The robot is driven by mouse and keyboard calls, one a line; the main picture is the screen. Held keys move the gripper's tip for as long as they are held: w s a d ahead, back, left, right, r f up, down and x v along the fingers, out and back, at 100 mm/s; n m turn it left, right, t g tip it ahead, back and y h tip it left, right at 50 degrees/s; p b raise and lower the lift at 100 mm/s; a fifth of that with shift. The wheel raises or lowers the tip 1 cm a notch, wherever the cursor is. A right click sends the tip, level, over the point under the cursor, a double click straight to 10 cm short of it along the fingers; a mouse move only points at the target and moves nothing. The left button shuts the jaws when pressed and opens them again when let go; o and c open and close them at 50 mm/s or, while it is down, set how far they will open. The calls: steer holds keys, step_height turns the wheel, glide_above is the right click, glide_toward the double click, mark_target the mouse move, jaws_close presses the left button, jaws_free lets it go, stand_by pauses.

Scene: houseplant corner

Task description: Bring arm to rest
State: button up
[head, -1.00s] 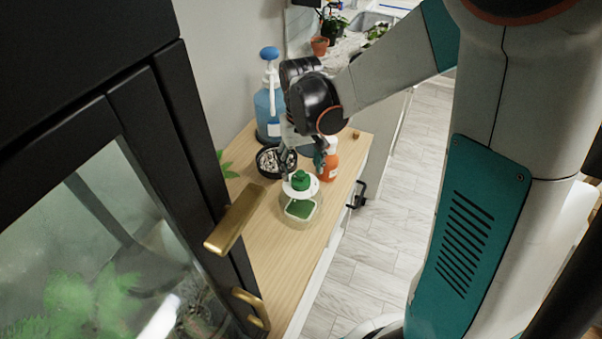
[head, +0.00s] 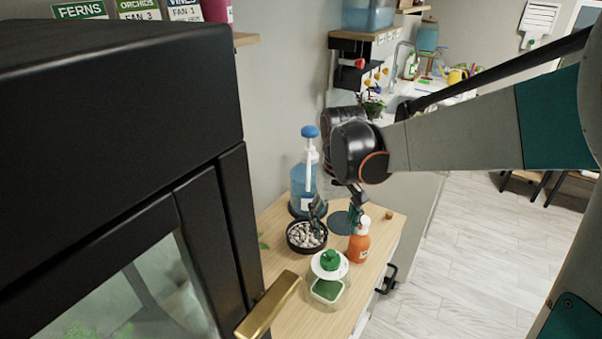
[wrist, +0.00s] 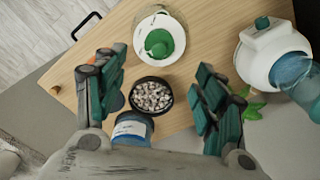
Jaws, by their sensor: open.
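My gripper (head: 338,208) is open and empty, with its fingers pointing down over the wooden counter top. In the head view its fingers overlap the black bowl of pale pebbles (head: 306,236) and the area beside the orange bottle (head: 359,242). In the wrist view the two fingers (wrist: 160,75) are spread wide, with the pebble bowl (wrist: 151,95) showing between them, apart from both. My arm reaches in from the right, bent at the dark joint above the counter.
A green-capped jar (head: 327,284) stands in front of the bowl and a blue pump bottle (head: 304,187) behind it. A black cabinet (head: 120,130) with a brass handle (head: 268,305) is close on the left. A white container (wrist: 270,50) shows in the wrist view. The floor (head: 460,260) at right is open.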

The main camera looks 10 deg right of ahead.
steer(key=s+r+t, duration=0.2)
steer(key=s+t, duration=0.1)
steer(key=s, duration=0.4)
steer(key=s+r+t, duration=0.3)
steer(key=s+t, duration=0.1)
steer(key=s, duration=0.4)
steer(key=shift+d+r+n, duration=0.2)
steer(key=shift+r+n, duration=0.1)
steer(key=shift+r, duration=0.05)
steer(key=shift+s, duration=0.1)
stand_by(0.5)
